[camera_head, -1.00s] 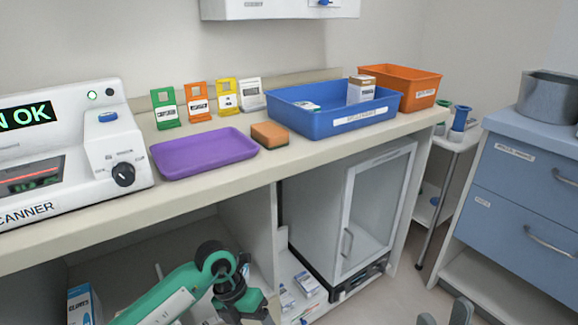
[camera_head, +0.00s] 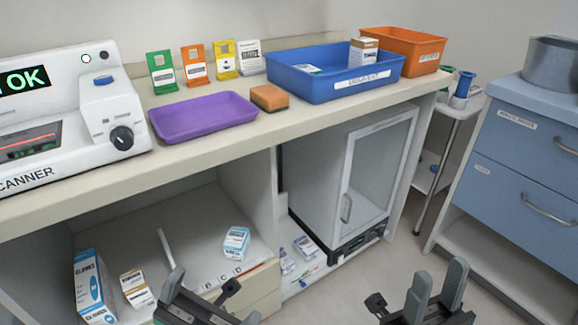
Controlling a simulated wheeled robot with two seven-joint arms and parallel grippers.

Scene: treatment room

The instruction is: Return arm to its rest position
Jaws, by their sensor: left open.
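My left gripper (camera_head: 205,303) is low in the head view, left of centre, in front of the lower shelf. It is open, and I see nothing between its fingers. My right gripper (camera_head: 437,290) is at the bottom right, over the floor. Its two grey fingers point up and stand apart, with nothing between them. Both grippers are below the countertop and apart from the things on it. The rest of both arms is cut off by the bottom edge.
The counter (camera_head: 225,143) carries a scanner (camera_head: 105,100), a purple tray (camera_head: 203,117), a sponge (camera_head: 269,97), a blue bin (camera_head: 335,80) and an orange bin (camera_head: 402,50). Below are a glass-door cabinet (camera_head: 350,185) and boxes, including a gloves box (camera_head: 94,287). Blue drawers (camera_head: 525,150) stand right.

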